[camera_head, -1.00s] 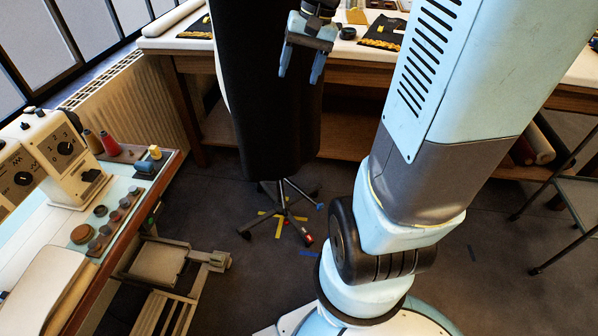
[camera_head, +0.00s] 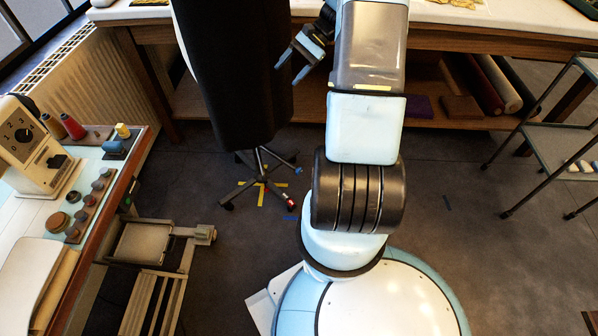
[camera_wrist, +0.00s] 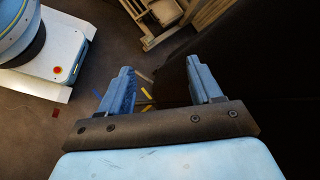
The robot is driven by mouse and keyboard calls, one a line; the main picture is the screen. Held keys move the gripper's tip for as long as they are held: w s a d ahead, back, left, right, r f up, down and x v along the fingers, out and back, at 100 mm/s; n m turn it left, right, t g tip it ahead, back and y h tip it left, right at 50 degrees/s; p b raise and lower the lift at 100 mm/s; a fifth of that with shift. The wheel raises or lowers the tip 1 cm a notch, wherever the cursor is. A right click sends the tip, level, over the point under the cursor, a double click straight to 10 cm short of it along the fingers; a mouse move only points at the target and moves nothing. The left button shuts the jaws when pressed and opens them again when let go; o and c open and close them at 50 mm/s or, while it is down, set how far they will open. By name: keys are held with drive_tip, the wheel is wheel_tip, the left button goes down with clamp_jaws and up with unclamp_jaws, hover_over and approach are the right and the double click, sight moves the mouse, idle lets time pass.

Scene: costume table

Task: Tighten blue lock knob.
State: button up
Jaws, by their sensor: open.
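The black dress form (camera_head: 232,75) stands on a dark wheeled stand (camera_head: 262,180). One leg tip of the stand carries a small blue piece (camera_head: 298,171), and another a small red piece (camera_head: 291,205). The blue piece may be the lock knob; it is too small to be sure. My gripper (camera_head: 289,68) is open and empty beside the right side of the dress form, well above the stand. In the wrist view, my gripper (camera_wrist: 160,68) has its two blue fingers apart, with the dark form (camera_wrist: 255,65) close on the right.
A metal rack (camera_head: 555,145) is at right. Yellow tape (camera_head: 262,192) marks open floor under the stand.

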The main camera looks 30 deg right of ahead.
drive_tip(key=d+f+m+t+y, duration=0.2)
drive_tip(key=d+f+m+y, duration=0.3)
drive_tip(key=f, duration=0.8)
drive_tip(key=m+t+h, duration=0.7)
drive_tip(key=m+t, duration=0.7)
drive_tip(key=m, duration=0.1)
approach(300, 172)
drive_tip(key=x, duration=1)
drive_tip(key=shift+w+a+r, duration=0.1)
drive_tip(key=shift+w, duration=0.2)
drive_tip(key=c, duration=0.9)
